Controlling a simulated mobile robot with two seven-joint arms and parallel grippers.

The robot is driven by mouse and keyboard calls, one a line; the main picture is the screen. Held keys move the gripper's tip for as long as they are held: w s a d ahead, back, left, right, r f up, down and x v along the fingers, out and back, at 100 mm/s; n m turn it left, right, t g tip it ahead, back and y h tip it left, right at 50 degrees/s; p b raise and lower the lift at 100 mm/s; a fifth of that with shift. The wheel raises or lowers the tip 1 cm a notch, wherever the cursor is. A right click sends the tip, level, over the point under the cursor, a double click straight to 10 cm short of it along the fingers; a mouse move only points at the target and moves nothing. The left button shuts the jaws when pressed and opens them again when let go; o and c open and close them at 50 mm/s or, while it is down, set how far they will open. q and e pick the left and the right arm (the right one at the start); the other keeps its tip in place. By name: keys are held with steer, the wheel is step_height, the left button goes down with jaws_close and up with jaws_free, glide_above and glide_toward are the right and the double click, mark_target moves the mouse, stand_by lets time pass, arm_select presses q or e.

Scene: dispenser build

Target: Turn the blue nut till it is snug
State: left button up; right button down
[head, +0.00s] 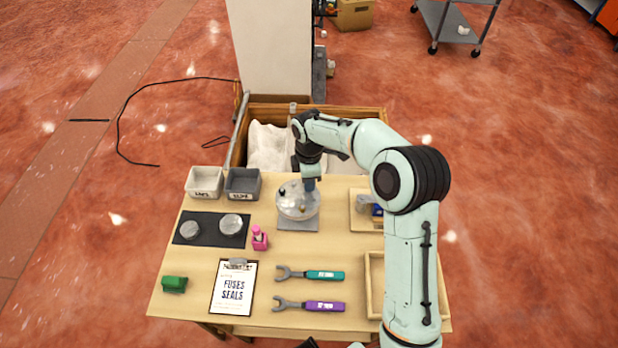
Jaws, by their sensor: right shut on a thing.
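A round, pale grey dispenser body (294,205) sits on a grey plate near the middle of the table. Small dark and brass-coloured parts show on its top. My right gripper (310,179) points down over its back right edge. It is shut on the blue nut (309,186), of which only a little blue shows below the fingers. The fingers hide the rest, so I cannot tell how the nut sits on its thread.
Two wrenches, teal (325,275) and purple (324,306), lie in front. A pink bottle (259,238), clipboard (234,287), green block (174,284), dark mat (209,241) with two discs and two bins (205,180) stand left. Wooden trays (375,285) lie right, partly behind my arm.

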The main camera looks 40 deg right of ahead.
arm_select(q)
steer(key=shift+w+r, duration=0.1)
steer(key=shift+r, duration=0.15)
arm_select(e)
steer(key=shift+r+m, duration=0.1)
steer(key=shift+m, duration=1.1)
steer(key=shift+w, duration=0.1)
steer(key=c, duration=1.1)
jaws_free()
steer(key=shift+o, duration=0.2)
arm_select(q)
steer(key=shift+w+r+p, duration=0.25)
steer(key=shift+r+p, duration=0.25)
steer(key=shift+w+r+p, duration=0.25)
steer(key=shift+r+p, duration=0.25)
arm_select(e)
step_height(320, 180, up, 13)
steer(key=shift+r, duration=0.15)
